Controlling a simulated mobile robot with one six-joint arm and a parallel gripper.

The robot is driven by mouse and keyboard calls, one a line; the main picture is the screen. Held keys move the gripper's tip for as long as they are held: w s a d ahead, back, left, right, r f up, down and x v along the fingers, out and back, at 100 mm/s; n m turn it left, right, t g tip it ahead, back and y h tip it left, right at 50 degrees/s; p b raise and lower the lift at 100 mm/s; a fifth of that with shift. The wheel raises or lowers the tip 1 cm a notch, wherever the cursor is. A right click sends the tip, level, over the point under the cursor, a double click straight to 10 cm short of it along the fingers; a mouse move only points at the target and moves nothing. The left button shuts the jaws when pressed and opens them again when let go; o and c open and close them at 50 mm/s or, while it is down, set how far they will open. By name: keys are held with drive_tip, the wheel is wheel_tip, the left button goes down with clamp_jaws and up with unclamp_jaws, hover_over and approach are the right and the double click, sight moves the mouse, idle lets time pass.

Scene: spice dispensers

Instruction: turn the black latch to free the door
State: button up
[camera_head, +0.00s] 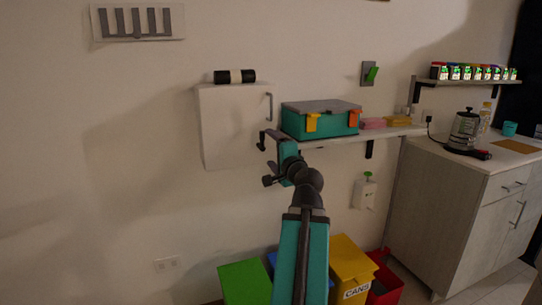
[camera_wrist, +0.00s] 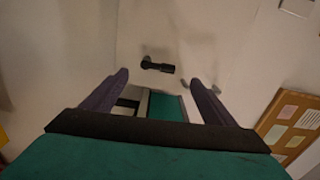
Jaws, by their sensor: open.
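The black latch (camera_wrist: 157,66) shows in the wrist view as a short dark bar with a round end at its left, lying nearly level on a pale surface. A white cabinet (camera_head: 225,135) hangs on the wall in the head view, with a grey upright handle (camera_head: 270,106) near its right edge. My gripper (camera_head: 266,160) is in front of the cabinet's lower right side; I cannot clearly tell the latch from the dark gripper parts there. In the wrist view my gripper (camera_wrist: 158,84) is open and empty, its fingers wide apart. The latch lies beyond and between the fingertips, apart from both.
A teal toolbox (camera_head: 320,121) stands on a shelf (camera_head: 345,137) right of the cabinet. A black roll (camera_head: 221,77) lies on the cabinet top. Green and yellow bins (camera_head: 349,260) stand below. A counter (camera_head: 450,180) is at right. A notice board (camera_wrist: 290,125) shows in the wrist view.

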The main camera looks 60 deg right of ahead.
drive_tip(key=shift+b+v, duration=1.7)
drive_tip(key=shift+b, duration=0.95)
